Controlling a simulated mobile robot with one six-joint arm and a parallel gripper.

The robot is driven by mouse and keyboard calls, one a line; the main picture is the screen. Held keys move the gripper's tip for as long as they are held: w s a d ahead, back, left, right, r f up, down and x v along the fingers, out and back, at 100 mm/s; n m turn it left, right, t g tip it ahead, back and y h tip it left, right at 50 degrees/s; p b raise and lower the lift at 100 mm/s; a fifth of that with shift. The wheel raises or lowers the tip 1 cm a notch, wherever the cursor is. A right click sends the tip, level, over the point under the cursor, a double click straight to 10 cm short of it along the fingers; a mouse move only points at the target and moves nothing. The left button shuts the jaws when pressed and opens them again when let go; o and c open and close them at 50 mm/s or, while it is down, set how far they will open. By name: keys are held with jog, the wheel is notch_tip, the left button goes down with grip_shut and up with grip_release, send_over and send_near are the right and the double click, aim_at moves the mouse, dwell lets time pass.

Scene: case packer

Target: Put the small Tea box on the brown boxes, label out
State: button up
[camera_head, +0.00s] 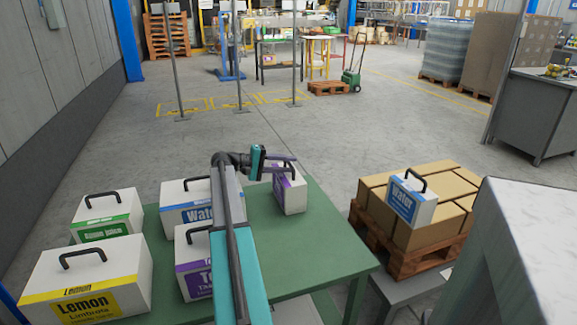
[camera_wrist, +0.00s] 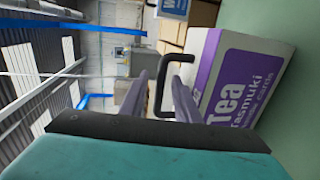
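The small Tea box (camera_head: 289,192) is white with a purple label and a black top handle. It stands upright on the green table near the far edge, its label facing left toward the head camera. It fills the right of the wrist view (camera_wrist: 245,85), with its black handle (camera_wrist: 158,90) sticking out toward the fingers. My gripper (camera_head: 284,160) is at the handle, its two fingers apart in the wrist view (camera_wrist: 172,85). The handle appears at or between them, and I see no firm grip. The brown boxes (camera_head: 433,235) sit on a wooden pallet at right.
A small Water box (camera_head: 412,201) stands on the brown boxes. On the green table (camera_head: 325,232) are a larger Water box (camera_head: 187,203), a larger Tea box (camera_head: 192,262), a Lemon box (camera_head: 88,282) and a green-labelled box (camera_head: 107,216). A grey-topped counter (camera_head: 530,250) is at right.

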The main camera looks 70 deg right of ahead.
jog(key=v, duration=1.1)
jog(key=shift+w+a+p, duration=0.15)
jog(key=shift+p, duration=0.2)
jog(key=shift+r, duration=0.15)
